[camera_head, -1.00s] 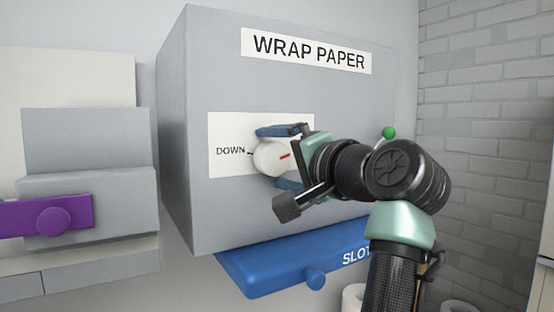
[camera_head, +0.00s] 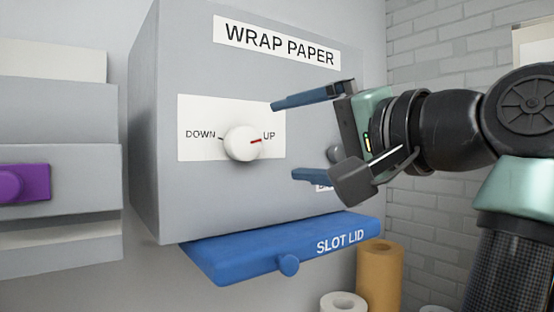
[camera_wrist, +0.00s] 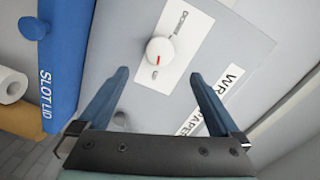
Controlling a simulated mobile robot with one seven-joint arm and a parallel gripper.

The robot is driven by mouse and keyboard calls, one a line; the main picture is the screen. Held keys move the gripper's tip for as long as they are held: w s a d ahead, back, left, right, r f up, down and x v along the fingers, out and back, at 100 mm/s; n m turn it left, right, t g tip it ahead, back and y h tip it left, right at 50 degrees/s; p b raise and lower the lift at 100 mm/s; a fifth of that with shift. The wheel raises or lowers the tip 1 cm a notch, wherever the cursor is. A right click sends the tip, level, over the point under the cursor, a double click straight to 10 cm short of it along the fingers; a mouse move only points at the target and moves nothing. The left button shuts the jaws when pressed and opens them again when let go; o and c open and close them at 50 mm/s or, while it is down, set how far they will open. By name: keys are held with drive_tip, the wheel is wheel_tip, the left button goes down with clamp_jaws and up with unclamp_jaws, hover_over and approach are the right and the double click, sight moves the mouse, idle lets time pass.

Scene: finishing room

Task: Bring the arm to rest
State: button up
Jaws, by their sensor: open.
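My gripper (camera_head: 305,136) is open and empty, its two blue fingers apart, to the right of the white knob (camera_head: 243,143) and clear of it. The knob sits on a white plate on the grey WRAP PAPER box (camera_head: 200,205). Its red mark points right, toward UP. In the wrist view the knob (camera_wrist: 160,50) lies beyond the open fingertips (camera_wrist: 161,82), with nothing between them. My arm reaches in from the right and hides part of the box's right side.
A blue SLOT LID (camera_head: 250,258) juts out below the box. A purple panel with a knob (camera_head: 12,183) is at the left. A brown roll (camera_head: 379,277) and a white roll (camera_head: 343,302) stand below right. A brick wall is behind.

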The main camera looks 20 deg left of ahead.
drive_tip(key=shift+s+d, duration=0.25)
drive_tip(key=shift+d, duration=0.1)
drive_tip(key=w+d+f+t+h+b, duration=0.1)
drive_tip(key=d+f+t+h+b, duration=0.35)
drive_tip(key=f+t+h, duration=0.35)
drive_tip(key=s+d+n+t+h+b, duration=0.1)
drive_tip(key=s+d+n+t+h, duration=0.2)
drive_tip(key=s, duration=1.1)
drive_tip(key=d+t+h, duration=0.1)
drive_tip(key=t+h, duration=0.2)
drive_tip(key=t, duration=0.2)
drive_tip(key=shift+s+r+t+b, duration=0.3)
drive_tip(key=shift+s+t+b, duration=0.1)
